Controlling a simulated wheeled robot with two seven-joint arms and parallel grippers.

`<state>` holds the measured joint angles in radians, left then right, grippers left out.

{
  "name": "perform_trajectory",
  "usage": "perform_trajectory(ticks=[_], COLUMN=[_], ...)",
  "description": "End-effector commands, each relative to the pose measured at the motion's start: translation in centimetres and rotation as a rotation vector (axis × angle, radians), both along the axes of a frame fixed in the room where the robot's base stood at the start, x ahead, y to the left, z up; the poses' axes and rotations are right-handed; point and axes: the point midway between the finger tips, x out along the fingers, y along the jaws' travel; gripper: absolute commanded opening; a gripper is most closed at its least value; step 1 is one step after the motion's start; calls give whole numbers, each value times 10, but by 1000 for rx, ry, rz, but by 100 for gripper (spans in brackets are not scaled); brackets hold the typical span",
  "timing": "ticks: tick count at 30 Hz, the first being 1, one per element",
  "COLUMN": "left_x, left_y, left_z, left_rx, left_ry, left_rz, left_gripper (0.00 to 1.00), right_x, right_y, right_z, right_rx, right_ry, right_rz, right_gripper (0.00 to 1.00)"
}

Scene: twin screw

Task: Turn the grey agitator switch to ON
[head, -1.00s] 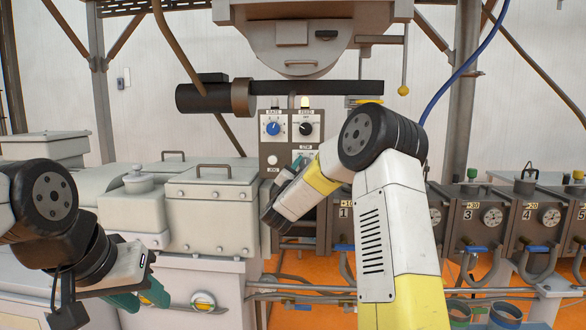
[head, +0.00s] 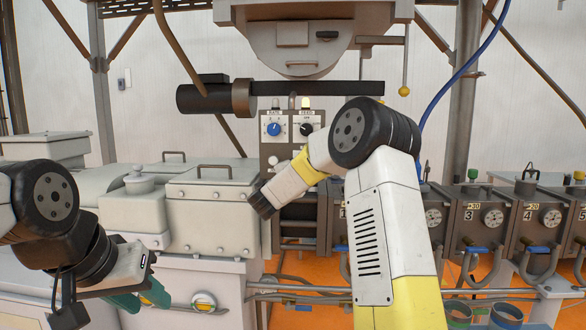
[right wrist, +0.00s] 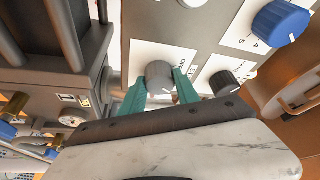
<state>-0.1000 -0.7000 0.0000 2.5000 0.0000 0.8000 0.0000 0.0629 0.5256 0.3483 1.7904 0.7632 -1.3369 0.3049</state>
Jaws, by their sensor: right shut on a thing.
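The grey switch (right wrist: 160,74) is a round knob on a white label plate of the control panel in the right wrist view. My right gripper (right wrist: 160,84) has its green fingers on either side of this knob and is shut on it. The knob's pointer mark and most of the label lettering are hard to read. In the head view the right forearm and wrist hide the gripper and the knob. My left gripper (head: 148,299) is at the lower left, open and empty, away from the panel.
The control panel (head: 267,148) also carries a blue knob (head: 274,129) and a black knob (head: 306,129). In the right wrist view another dark knob (right wrist: 226,82) sits close beside the right finger. A grey lidded box (head: 212,190) stands left of the panel.

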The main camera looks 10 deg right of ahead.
Motion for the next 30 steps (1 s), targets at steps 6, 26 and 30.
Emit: perform_trajectory(ticks=[6,26,30], left_x=[0,0,0], left_y=[0,0,0], left_z=[0,0,0], left_rx=[0,0,0], left_ry=[0,0,0], left_rz=[0,0,0], left_gripper=[36,36,36], right_x=[0,-8,-27], right_y=[-1,7,22], right_z=[0,-2,-6], right_rx=[3,2,1], right_ry=[-1,0,0], right_rz=[-1,2,3], right_gripper=[0,59,59])
